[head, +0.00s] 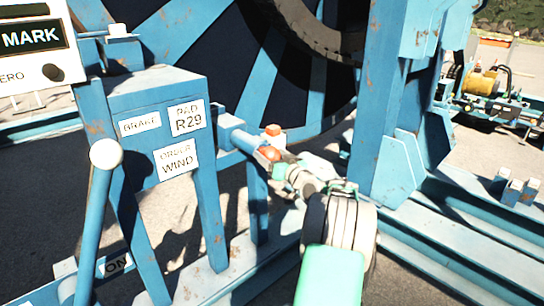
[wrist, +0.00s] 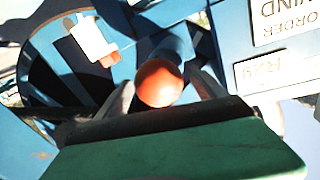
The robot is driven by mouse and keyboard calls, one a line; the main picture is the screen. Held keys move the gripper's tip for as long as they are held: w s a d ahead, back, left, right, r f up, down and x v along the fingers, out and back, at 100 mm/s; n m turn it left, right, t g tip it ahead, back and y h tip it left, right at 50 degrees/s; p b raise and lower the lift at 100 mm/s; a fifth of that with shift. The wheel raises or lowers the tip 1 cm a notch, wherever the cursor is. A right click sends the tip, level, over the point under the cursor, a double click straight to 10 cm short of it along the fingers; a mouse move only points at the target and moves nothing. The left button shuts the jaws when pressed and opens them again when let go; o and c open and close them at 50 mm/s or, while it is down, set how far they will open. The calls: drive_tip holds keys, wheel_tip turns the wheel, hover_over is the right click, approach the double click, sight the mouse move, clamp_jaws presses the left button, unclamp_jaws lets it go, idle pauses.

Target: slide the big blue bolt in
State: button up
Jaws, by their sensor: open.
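The big blue bolt (head: 243,141) sticks out sideways from the blue brake housing, with an orange knob (head: 269,153) on its near end. In the wrist view the orange knob (wrist: 160,83) fills the space between the fingers, with the blue shaft (wrist: 176,46) behind it. My gripper (head: 279,160) is open, its fingers on either side of the knob. I cannot tell whether either finger touches it. The bolt's far end is hidden in the housing.
A small orange-tipped block (head: 272,130) sits just above the bolt. The blue housing (head: 150,90) carries labels, with a white-knobbed brake lever (head: 105,154) at left. The large reel (head: 230,60) stands behind. A thick blue post (head: 378,120) rises just right of my gripper.

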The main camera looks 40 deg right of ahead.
drive_tip(key=shift+c, duration=0.4)
clamp_jaws()
idle(0.4)
